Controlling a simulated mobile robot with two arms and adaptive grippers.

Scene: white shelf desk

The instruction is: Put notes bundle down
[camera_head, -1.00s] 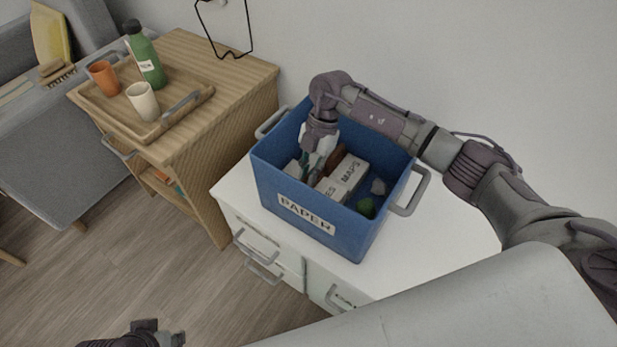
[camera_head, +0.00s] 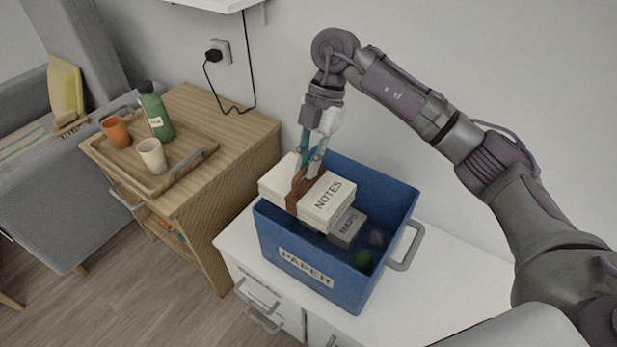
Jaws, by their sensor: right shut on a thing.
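The notes bundle (camera_head: 325,202) is a white stack lettered NOTES with a brown band around it. My right gripper (camera_head: 308,170) is shut on the brown band at the top of the bundle. The bundle hangs over the left part of the blue PAPER box (camera_head: 308,272), at about rim height or a little above, and hides part of the inside. Whether it touches the rim I cannot tell. My left gripper is out of view.
A grey MAPS bundle (camera_head: 347,228), a green item (camera_head: 363,259) and a grey lump lie in the box. The box stands on a white cabinet (camera_head: 450,262) with free top at right. A wooden tray (camera_head: 165,182) with cups and a green bottle (camera_head: 156,115) stands on the left cabinet.

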